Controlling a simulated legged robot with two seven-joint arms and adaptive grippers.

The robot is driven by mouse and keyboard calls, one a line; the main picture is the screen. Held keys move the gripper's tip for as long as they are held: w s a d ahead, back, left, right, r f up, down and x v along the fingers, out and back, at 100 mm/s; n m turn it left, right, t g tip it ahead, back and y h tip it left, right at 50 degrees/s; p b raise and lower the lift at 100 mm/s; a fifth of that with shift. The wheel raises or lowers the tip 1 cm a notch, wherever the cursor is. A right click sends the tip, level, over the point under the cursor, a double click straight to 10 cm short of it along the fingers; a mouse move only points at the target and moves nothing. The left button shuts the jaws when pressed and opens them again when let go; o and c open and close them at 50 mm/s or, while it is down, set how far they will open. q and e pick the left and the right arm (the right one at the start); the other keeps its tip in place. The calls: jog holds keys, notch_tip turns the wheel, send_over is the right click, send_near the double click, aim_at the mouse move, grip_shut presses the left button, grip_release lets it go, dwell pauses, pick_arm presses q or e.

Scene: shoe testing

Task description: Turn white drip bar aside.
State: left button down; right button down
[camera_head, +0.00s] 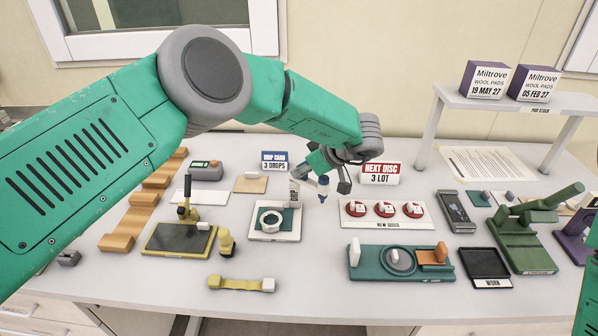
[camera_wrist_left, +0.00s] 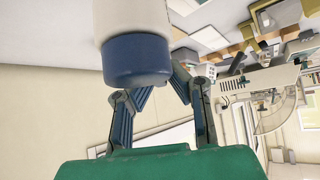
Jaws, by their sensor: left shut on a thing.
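The drip stand (camera_head: 275,235) is a white base with a teal pad and a white ring, left of the table's middle. In the left wrist view, a white rounded part with a blue end (camera_wrist_left: 138,50), seemingly of the drip bar, covers part of the closed fingers. The exact grip point is hidden. My right gripper is out of view.
A drop card sign (camera_head: 275,160) stands behind the drip stand. The red disc tray (camera_head: 387,214) and its sign (camera_head: 380,173) are close on the right. A yellow-framed dark plate (camera_head: 180,240) is on the left.

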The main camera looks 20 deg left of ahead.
pick_arm(q)
jog(key=shift+d, duration=0.15)
jog(key=c, duration=1.6)
grip_release()
jog(key=shift+f, duration=0.1)
jog(key=shift+w, duration=0.1)
jog(key=shift+d, duration=0.1)
jog(key=v, duration=1.2)
jog(key=shift+d, duration=0.1)
